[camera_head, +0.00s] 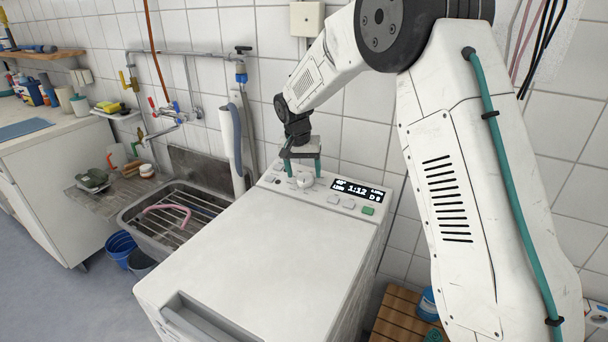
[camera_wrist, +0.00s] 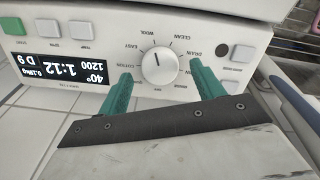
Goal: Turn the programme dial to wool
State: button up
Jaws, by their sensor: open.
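The white programme dial (camera_wrist: 160,67) is on the washer's control panel, with labels printed around it, upside down in the wrist view. Its dark pointer mark is toward the top of the wrist view, slightly left, and appears to line up with the WOOL label (camera_wrist: 148,32). My gripper (camera_wrist: 160,72) is open. Its teal fingers stand on either side of the dial, with visible gaps in the wrist view. In the head view my gripper (camera_head: 304,176) reaches down over the panel.
The lit display (camera_head: 358,191) reads 1:12. Small buttons (camera_head: 333,200) and a green button (camera_head: 368,211) sit near the dial. The washer's white top (camera_head: 250,250) is clear. A sink with a rack (camera_head: 185,215) stands left, with pipes on the tiled wall behind.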

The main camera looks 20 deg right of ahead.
aim_at(301, 181)
jog(key=r, duration=0.4)
jog(key=a+r, duration=0.1)
jog(key=shift+s+r, duration=0.3)
jog(key=shift+r, duration=0.1)
jog(key=s+d+r+n, duration=0.1)
jog(key=s+r, duration=0.1)
jog(key=s, duration=1.3)
jog(key=s+d+r+n+y, duration=0.1)
jog(key=s+d+r+n, duration=0.1)
jog(key=s, duration=1.3)
jog(key=s+d+r+n, duration=0.1)
jog(key=s+r, duration=0.3)
jog(key=s, duration=1.2)
jog(key=shift+d+r+n+y, duration=0.3)
jog(key=shift+n+y, duration=0.1)
jog(key=shift+n, duration=0.2)
